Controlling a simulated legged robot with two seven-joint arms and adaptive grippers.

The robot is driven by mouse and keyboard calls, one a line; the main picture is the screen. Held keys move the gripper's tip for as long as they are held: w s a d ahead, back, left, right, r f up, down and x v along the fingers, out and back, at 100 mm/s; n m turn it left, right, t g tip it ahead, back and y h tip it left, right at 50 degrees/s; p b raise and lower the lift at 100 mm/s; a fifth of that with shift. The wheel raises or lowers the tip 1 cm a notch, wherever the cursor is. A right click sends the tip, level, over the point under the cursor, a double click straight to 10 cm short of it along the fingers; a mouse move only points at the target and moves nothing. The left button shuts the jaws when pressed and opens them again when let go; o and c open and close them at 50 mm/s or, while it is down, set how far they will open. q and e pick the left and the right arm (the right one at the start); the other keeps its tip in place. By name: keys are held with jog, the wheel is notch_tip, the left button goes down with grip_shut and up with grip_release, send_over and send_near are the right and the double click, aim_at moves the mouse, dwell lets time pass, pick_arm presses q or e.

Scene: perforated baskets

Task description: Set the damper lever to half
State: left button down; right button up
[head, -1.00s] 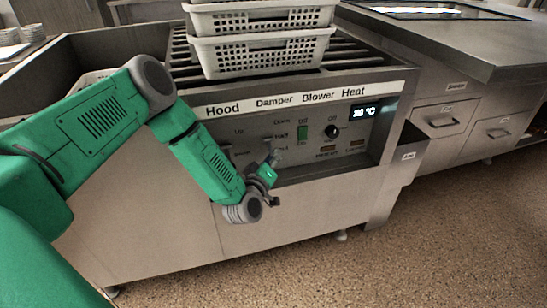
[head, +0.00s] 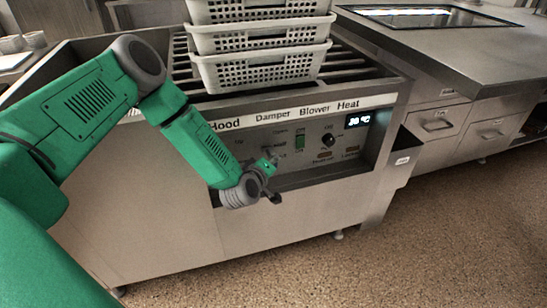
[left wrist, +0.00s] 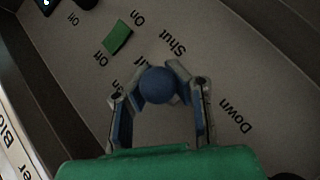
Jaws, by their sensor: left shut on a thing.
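The damper lever's round blue knob (left wrist: 157,86) shows in the left wrist view, between the two fingertips of my left gripper (left wrist: 158,80). The gripper is shut on it. The printed words Shut (left wrist: 179,41), Half and Open lie beside the knob; the fingers and knob partly cover Half and Open. In the head view my left gripper (head: 268,163) is at the front panel under the Damper label (head: 272,116), by the lower end of the damper scale. The lever itself is hidden there. My right gripper is not in view.
A green blower switch (head: 300,142) and a round black heat knob (head: 328,140) sit to the right of the damper on the same panel. White perforated baskets (head: 262,72) are stacked on the rollers above. A steel counter (head: 450,40) with drawers stands to the right.

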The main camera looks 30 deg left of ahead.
pick_arm(q)
jog(key=shift+s+a+r+n+g+p, duration=0.1)
jog(key=shift+a+r+n+g+p, duration=0.15)
jog(key=shift+g+p, duration=0.25)
jog(key=shift+a+f, duration=0.1)
jog(key=c, duration=1.3)
grip_release()
jog(key=shift+o, duration=0.2)
